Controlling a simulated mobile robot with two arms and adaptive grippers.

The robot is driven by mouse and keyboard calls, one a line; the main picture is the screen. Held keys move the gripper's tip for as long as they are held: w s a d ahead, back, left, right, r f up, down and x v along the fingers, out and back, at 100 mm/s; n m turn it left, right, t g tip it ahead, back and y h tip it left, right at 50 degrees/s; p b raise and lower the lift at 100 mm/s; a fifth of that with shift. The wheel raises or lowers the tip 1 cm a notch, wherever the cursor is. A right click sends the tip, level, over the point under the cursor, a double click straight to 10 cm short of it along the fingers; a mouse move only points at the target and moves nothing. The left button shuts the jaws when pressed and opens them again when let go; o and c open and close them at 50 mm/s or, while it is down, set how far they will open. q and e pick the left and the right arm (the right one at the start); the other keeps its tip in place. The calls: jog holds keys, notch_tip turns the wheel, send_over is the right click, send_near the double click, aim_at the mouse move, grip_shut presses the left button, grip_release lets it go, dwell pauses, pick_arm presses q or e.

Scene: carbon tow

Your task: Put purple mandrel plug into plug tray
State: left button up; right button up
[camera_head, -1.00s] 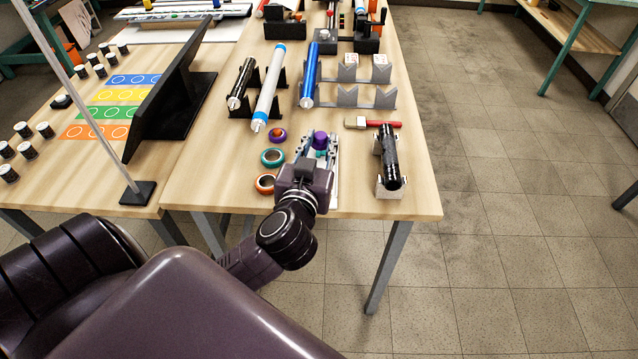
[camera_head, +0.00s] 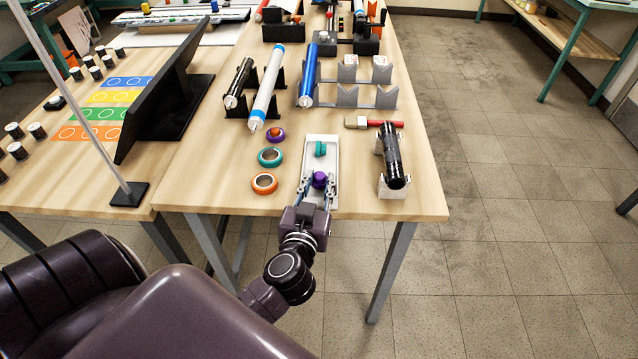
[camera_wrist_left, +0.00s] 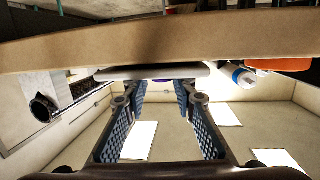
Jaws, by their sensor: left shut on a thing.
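The purple mandrel plug (camera_head: 319,180) is between the fingertips of my left gripper (camera_head: 318,187), which is shut on it. It is over the near part of the white plug tray (camera_head: 332,142); I cannot tell whether it touches the tray floor. A teal-green plug (camera_head: 320,149) is in the far part of the tray. In the left wrist view, the fingers of my left gripper (camera_wrist_left: 158,92) reach toward the tray edge (camera_wrist_left: 115,74), and only a purple sliver (camera_wrist_left: 160,80) shows between them. My right gripper is not in view.
A black cylinder on a stand (camera_head: 392,155) and a red-handled brush (camera_head: 372,122) are to the right. Tubes on holders stand behind. The table's front edge is close.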

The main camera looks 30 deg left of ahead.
pick_arm(q)
jog(key=shift+f, duration=0.1)
jog(key=o, duration=0.8)
jog(key=shift+s, duration=0.1)
jog(key=v, duration=1.2)
jog(key=shift+b, duration=0.3)
